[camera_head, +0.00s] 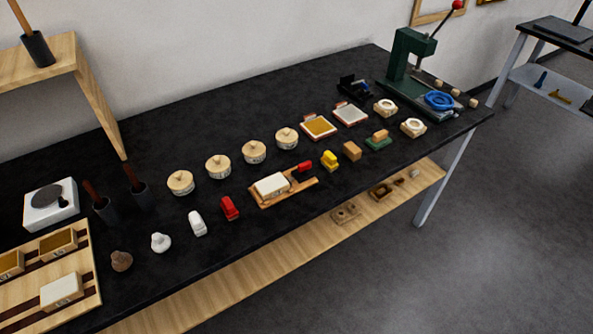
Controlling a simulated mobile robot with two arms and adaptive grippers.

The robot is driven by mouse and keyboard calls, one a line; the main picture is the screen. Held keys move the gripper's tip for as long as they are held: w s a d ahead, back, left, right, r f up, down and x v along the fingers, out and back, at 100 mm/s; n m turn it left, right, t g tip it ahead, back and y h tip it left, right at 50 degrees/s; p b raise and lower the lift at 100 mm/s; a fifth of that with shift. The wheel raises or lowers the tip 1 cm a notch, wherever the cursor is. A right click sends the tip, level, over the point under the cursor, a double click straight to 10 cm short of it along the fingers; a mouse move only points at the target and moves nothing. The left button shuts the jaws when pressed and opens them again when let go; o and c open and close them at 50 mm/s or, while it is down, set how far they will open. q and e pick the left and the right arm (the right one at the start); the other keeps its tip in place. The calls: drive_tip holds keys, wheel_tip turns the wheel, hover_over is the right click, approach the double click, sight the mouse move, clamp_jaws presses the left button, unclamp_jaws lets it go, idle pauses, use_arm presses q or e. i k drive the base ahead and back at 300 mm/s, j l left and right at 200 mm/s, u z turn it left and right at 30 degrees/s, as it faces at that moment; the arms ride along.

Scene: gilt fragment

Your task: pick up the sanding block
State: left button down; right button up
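Several small blocks lie on the black bench top, and I cannot tell for certain which is the sanding block. A plain tan block (352,151) sits right of the middle, near the front edge. Just right of it, a tan block (380,135) rests on a green base (377,143). A yellow piece (329,160) is to the left of the plain tan block. Neither of my grippers is in view.
The black bench (330,95) has a row of round lidded wooden pots (254,152). A white block (272,185) lies on a wooden board (304,185). A green press (405,60) stands at the far right end. A wooden shelf (250,285) runs below the bench.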

sight(353, 152)
drive_tip(key=u, duration=0.35)
drive_tip(key=l+u, duration=0.25)
drive_tip(key=u, duration=0.15)
drive_tip(key=l+u, duration=0.25)
drive_tip(key=u, duration=0.2)
drive_tip(key=l+u, duration=0.55)
drive_tip(key=u, duration=0.3)
